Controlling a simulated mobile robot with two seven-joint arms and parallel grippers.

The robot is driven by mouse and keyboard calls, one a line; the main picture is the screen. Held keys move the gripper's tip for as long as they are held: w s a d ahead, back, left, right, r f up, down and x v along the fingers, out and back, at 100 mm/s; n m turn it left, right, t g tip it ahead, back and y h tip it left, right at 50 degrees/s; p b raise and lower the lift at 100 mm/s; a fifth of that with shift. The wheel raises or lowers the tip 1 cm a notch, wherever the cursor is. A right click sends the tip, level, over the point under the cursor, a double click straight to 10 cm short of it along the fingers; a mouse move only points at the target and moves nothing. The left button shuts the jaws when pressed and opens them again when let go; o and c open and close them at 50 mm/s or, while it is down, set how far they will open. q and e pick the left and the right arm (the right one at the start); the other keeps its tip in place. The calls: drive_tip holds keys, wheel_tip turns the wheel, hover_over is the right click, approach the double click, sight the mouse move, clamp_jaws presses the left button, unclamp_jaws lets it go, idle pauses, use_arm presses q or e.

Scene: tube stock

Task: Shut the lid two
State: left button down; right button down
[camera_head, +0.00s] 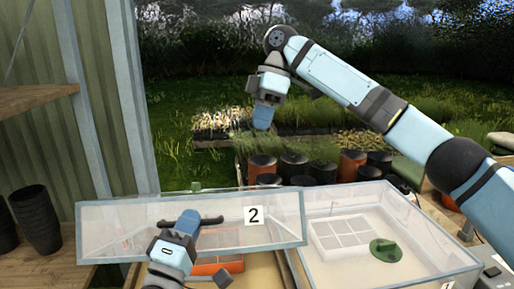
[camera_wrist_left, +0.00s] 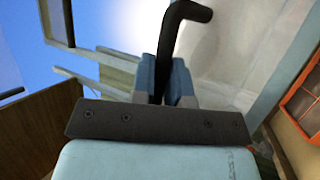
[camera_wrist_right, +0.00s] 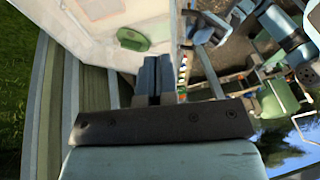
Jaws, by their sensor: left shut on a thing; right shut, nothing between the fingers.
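Lid two (camera_head: 135,222) is a clear panel in a pale frame with a white "2" label (camera_head: 254,215). It stands tilted open above its box at the left in the head view. My left gripper (camera_head: 187,222) is shut on the lid's black handle (camera_head: 212,220). In the left wrist view the handle (camera_wrist_left: 188,12) runs up from between the blue fingers (camera_wrist_left: 165,75). My right gripper (camera_head: 263,118) is raised well behind the boxes, fingers down. Its fingers (camera_wrist_right: 156,75) are together and empty.
An orange tray (camera_head: 205,267) shows behind lid two. A second clear box (camera_head: 325,270) at the right holds a pale tray (camera_head: 345,232) and a green object (camera_head: 385,250). Black pots (camera_head: 38,215) stand at left; several pots (camera_head: 295,165) stand behind.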

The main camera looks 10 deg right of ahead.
drive_tip(key=x, duration=1.1)
drive_tip(key=shift+s+d+f, duration=0.15)
drive_tip(key=shift+s+d, duration=0.2)
drive_tip(key=shift+s+f, duration=0.45)
drive_tip(key=shift+f, duration=0.25)
